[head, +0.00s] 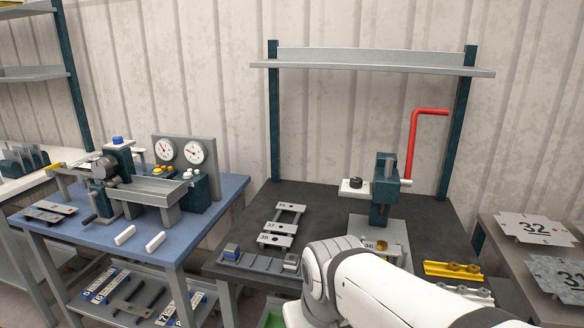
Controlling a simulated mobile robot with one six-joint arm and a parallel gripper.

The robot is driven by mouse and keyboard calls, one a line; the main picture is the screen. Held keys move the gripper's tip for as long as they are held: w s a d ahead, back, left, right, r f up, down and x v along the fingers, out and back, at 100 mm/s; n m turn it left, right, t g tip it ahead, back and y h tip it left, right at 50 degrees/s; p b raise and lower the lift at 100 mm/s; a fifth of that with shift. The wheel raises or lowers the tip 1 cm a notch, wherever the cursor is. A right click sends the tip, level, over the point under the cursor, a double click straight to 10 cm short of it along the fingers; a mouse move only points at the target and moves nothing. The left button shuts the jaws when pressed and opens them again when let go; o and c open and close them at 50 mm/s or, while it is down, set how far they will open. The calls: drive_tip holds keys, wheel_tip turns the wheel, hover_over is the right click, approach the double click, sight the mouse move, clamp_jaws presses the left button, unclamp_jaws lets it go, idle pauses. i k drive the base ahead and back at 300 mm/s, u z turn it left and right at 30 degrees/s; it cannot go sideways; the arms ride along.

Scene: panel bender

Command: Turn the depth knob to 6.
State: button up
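A dark green press (384,205) stands at the back right of the dark table. It has a long red crank handle (412,145) on its right side. A small black knob (356,182) sits on a white plate (344,188) at the press's left side. It may be the depth knob. Its numbers and pointer are too small to read. My white arm (390,290) reaches in from the lower right, in front of the table. My gripper does not show, so whether it holds anything cannot be seen.
Numbered plates (276,240) lie left of the press, with a grey rail (258,262) in front. A yellow block (455,272) lies to the right. A blue table (80,234) with a gauge machine stands left. A shelf (375,63) hangs above.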

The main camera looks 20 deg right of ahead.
sight(355, 182)
drive_tip(key=z, duration=0.25)
drive_tip(key=i, duration=1.1)
drive_tip(key=z, duration=0.75)
